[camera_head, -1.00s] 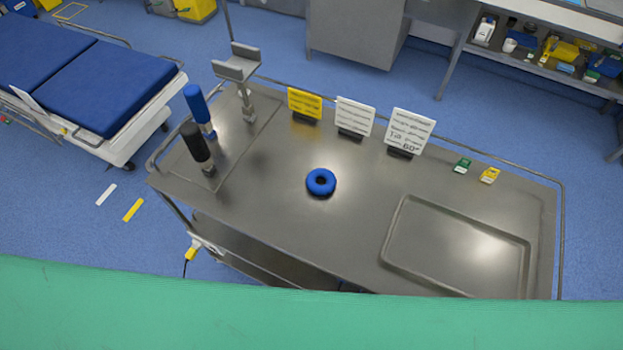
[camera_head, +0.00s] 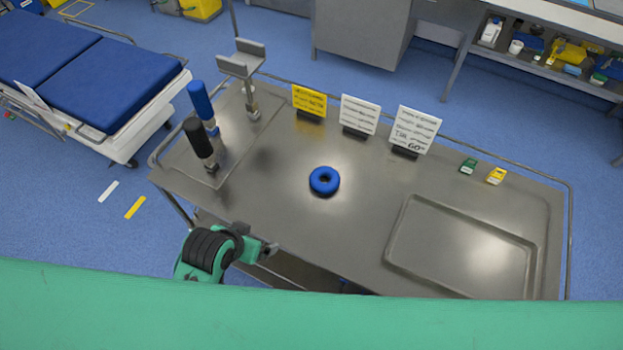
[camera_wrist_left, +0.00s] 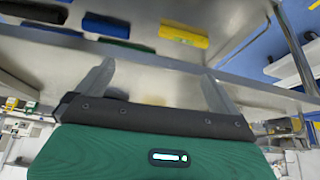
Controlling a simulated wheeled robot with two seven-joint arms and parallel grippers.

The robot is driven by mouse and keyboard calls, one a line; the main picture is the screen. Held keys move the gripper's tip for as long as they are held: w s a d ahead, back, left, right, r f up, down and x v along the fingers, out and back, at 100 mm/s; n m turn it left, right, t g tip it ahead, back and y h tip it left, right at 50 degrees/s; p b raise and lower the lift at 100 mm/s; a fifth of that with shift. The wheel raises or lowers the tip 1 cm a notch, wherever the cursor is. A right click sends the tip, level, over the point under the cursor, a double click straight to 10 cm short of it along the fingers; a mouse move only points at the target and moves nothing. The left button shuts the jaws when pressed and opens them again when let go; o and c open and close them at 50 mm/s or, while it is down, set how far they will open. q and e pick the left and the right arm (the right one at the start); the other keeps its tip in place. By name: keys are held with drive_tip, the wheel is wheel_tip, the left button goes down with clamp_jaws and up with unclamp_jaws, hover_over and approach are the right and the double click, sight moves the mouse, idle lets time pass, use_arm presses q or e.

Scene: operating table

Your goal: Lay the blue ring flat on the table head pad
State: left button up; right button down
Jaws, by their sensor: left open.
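The blue ring (camera_head: 324,181) lies flat on the bare steel top of a trolley in the head view. The operating table stands at the upper left, with a blue pad (camera_head: 112,84) at its near end and another blue pad (camera_head: 38,48) behind it. Nothing lies on the visible pads. My left gripper (camera_head: 270,248) is at the trolley's front edge, to the left of the ring and nearer to me, apart from it. The left wrist view shows its fingers (camera_wrist_left: 156,86) spread with nothing between them. The ring is not visible there. My right gripper is not in view.
A blue-handled post (camera_head: 200,102), a black-handled post (camera_head: 198,140) and a forked metal stand (camera_head: 243,66) are at the trolley's left. Yellow (camera_head: 309,100) and white (camera_head: 359,114) signs line its back. A shallow tray (camera_head: 395,236) is at right. Space around the ring is clear.

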use_arm(q)
drive_tip(key=w+d+r+m+t+h, duration=0.35)
drive_tip(key=w+d+r, duration=0.35)
drive_tip(key=w+d, duration=0.35)
drive_tip(key=p, duration=0.1)
approach(328, 175)
drive_tip(key=x, duration=0.3)
drive_tip(key=shift+h, duration=0.25)
drive_tip(key=shift+w+d+f+p, duration=0.3)
drive_tip(key=shift+w+f+p, duration=0.2)
drive_tip(key=shift+p, duration=0.1)
drive_tip(key=shift+p+x, duration=0.45)
drive_tip(key=shift+x, duration=1.45)
drive_tip(key=shift+a+f, duration=0.1)
drive_tip(key=shift+f, duration=0.05)
drive_tip(key=c, duration=1.5)
drive_tip(key=shift+o, duration=0.2)
